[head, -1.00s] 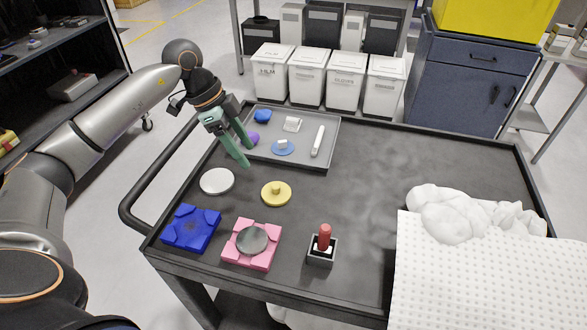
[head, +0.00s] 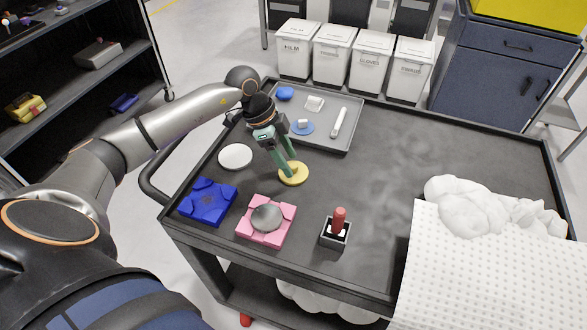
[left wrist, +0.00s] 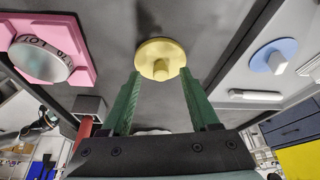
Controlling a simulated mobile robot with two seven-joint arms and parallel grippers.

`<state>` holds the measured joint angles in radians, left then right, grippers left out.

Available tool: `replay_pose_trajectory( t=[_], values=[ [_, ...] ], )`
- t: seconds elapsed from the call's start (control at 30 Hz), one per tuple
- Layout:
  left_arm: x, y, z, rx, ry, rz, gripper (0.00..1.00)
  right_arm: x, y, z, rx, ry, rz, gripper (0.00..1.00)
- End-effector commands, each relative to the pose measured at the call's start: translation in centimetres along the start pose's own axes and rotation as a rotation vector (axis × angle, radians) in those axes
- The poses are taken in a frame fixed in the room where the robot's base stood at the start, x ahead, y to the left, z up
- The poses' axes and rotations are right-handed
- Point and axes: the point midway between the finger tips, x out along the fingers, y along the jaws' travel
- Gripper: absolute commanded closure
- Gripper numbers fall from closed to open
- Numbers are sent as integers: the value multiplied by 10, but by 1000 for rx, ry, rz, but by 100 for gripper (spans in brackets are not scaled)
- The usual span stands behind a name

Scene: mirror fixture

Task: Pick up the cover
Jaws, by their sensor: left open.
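The cover, a round yellow disc with a small knob (head: 300,179), lies on the black cart top near its middle left. It also shows in the left wrist view (left wrist: 150,49), with its knob facing the camera. My left gripper (head: 288,172) has green fingers that point down at the disc. In the left wrist view the open fingertips (left wrist: 161,74) lie on either side of the knob, with a gap between them. Whether they touch the disc cannot be told. My right gripper is not in view.
A pink fixture with a round mirror (head: 267,217), a blue fixture (head: 207,201) and a white disc (head: 235,156) lie nearby. A red-handled tool stands in a small box (head: 335,234). A grey tray (head: 347,103) holds small parts. White bubble sheet (head: 480,275) covers the right front.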

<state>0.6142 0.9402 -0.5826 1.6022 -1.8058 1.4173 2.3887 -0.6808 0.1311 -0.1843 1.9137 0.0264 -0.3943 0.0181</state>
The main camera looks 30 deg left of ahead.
Motion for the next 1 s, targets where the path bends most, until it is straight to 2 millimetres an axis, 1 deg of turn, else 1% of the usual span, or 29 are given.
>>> replay_pose_trajectory(
  t=[0.03, 0.1, 0.33, 0.87, 0.9, 1.0],
  values=[
    [8, 0, -1, 0, 1, 1, 38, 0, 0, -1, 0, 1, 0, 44],
    [14, 0, 0, 0, 0, 0, 38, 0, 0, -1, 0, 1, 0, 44],
    [16, -1, 0, 0, 0, -2, 38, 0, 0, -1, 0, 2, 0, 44],
    [16, -1, 0, 0, 0, -2, 98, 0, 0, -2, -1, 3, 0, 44],
    [16, -1, 0, 0, 0, -2, 100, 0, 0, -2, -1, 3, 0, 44],
    [16, -1, 0, 0, 0, -2, 100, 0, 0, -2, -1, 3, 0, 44]
  ],
)
